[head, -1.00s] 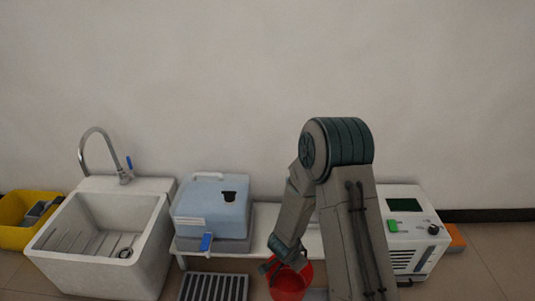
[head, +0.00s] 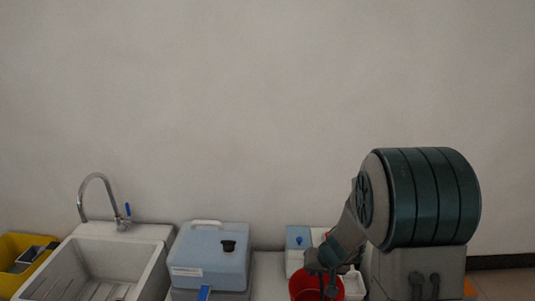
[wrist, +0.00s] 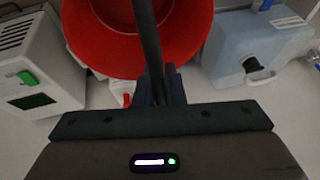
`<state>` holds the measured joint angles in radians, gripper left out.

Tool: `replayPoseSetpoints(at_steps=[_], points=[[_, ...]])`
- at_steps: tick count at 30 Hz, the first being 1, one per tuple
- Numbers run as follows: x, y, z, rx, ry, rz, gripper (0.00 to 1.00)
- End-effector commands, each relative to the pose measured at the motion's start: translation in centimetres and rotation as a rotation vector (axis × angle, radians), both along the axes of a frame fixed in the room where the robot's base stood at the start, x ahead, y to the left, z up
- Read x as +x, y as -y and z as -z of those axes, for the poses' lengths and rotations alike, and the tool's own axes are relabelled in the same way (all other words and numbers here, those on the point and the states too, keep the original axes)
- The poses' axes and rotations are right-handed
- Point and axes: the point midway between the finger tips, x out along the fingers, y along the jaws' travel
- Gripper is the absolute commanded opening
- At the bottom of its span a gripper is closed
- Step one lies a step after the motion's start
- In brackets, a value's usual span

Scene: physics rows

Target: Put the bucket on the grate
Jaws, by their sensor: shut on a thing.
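The red bucket (head: 306,285) is at the bottom of the head view, right of centre, with its lower part cut off by the frame edge. It also shows large at the top of the wrist view (wrist: 100,35). My gripper (head: 328,270) is over the bucket, and its fingers (wrist: 160,88) are shut on the bucket's dark handle, which runs up between them in the wrist view. The bucket's underside is hidden, so I cannot tell its height from the floor. The grate is not in either current view.
A blue container (head: 208,258) stands left of the bucket, with a pale sink (head: 155,233) and yellow bin (head: 12,248) farther left. Small white and blue items (head: 298,243) are behind the bucket. A white device (wrist: 38,65) shows left in the wrist view.

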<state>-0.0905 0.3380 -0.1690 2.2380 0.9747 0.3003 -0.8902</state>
Motion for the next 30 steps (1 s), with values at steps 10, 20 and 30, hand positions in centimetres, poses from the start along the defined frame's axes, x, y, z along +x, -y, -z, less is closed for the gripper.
replayPoseSetpoints(at_steps=[10,20,30], points=[[0.1,1.1,-7.3,-0.002,0.000,-0.115,0.00],[0.7,1.1,-12.9,-0.004,0.000,-0.114,0.00],[1.2,1.1,-18.6,-0.004,0.000,-0.115,0.00]])
